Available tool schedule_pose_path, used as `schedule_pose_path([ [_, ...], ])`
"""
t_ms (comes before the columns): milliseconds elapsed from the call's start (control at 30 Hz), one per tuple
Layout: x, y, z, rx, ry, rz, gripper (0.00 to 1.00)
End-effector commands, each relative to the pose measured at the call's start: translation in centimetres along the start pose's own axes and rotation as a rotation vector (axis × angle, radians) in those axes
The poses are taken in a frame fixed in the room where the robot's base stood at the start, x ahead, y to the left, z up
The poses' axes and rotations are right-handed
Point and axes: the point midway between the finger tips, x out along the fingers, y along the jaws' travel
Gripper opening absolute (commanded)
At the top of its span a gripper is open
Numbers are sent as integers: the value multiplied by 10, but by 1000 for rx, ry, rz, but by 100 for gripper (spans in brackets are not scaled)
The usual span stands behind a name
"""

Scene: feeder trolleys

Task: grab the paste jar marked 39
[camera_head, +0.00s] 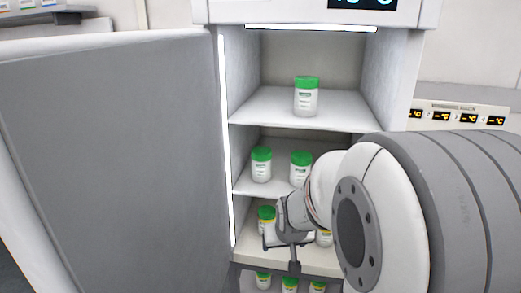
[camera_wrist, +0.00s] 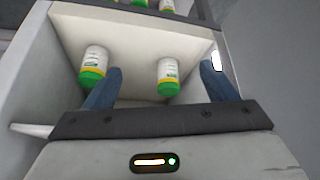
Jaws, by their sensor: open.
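White paste jars with green lids stand on the shelves of an open cabinet; no number is legible, so I cannot tell which is 39. My gripper (camera_head: 282,246) is at the third shelf, near a yellow-banded jar (camera_head: 266,217) on its left. Another jar (camera_head: 324,238) there is partly hidden behind my arm. In the wrist view, which shows the jars upside down, my gripper (camera_wrist: 160,80) is open and empty. One jar (camera_wrist: 168,77) appears between the fingers, farther in. A second jar (camera_wrist: 93,67) appears outside the left finger.
More jars stand on the top shelf (camera_head: 306,97), the second shelf (camera_head: 261,165) and the lowest level (camera_head: 289,285). The open cabinet door (camera_head: 110,150) fills the left. Side walls and shelf boards surround my gripper closely. A panel with temperature displays (camera_head: 460,117) is at right.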

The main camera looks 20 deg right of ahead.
Motion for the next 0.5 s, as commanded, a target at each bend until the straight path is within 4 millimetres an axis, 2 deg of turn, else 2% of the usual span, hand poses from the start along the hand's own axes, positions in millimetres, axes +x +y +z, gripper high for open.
schedule_pose_path([
  [33, -17, 19, -32, 35, 53, 21, 83],
  [100, -20, 44, -65, 74, 145, 51, 88],
  [200, -29, 82, -108, 124, 277, 84, 88],
  [300, -39, 121, -141, 164, 402, 126, 88],
  [400, -49, 155, -164, 196, 507, 164, 88],
  [500, -57, 180, -177, 217, 586, 192, 88],
])
